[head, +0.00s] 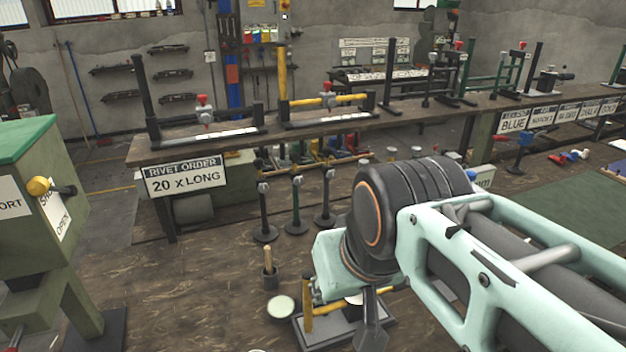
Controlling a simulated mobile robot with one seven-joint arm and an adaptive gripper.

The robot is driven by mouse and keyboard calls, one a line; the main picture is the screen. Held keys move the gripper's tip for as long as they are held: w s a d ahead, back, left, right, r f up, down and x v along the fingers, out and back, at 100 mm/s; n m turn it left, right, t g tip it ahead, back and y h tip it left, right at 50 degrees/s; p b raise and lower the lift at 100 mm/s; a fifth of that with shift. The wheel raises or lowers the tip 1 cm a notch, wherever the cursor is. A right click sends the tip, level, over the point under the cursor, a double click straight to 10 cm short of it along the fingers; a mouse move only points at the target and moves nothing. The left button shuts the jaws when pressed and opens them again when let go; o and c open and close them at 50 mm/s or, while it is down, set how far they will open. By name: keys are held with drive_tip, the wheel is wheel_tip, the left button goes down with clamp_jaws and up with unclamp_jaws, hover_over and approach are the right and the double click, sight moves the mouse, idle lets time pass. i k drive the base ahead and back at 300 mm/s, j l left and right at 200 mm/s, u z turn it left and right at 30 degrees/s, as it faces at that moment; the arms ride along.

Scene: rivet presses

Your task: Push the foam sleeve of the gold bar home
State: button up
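My arm reaches in from the lower right. My gripper (370,325) points down at its end, mostly hidden behind my wrist; only a dark, finger-like part shows. Close by, a yellow upright piece (308,305) and a short yellow bar piece (380,292) stand over a grey base plate (318,333); my wrist covers the part between them. Whether my gripper touches the yellow bar cannot be seen. I cannot make out a foam sleeve on either bar.
Black stands (265,212) stand left of my arm, before the long bench (215,146). A cream-topped pot (281,307) and a wooden-handled tool (268,262) sit left of the base plate. A green-topped machine (40,225) fills the left edge.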

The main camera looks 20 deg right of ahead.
sight(401, 287)
drive_tip(key=z, duration=1)
drive_tip(key=k+l+u, duration=0.15)
drive_tip(key=i+l+u, duration=0.2)
drive_tip(key=l+u, duration=0.15)
drive_tip(key=l, duration=0.25)
drive_tip(key=i+l+u, duration=0.2)
drive_tip(key=l, duration=0.1)
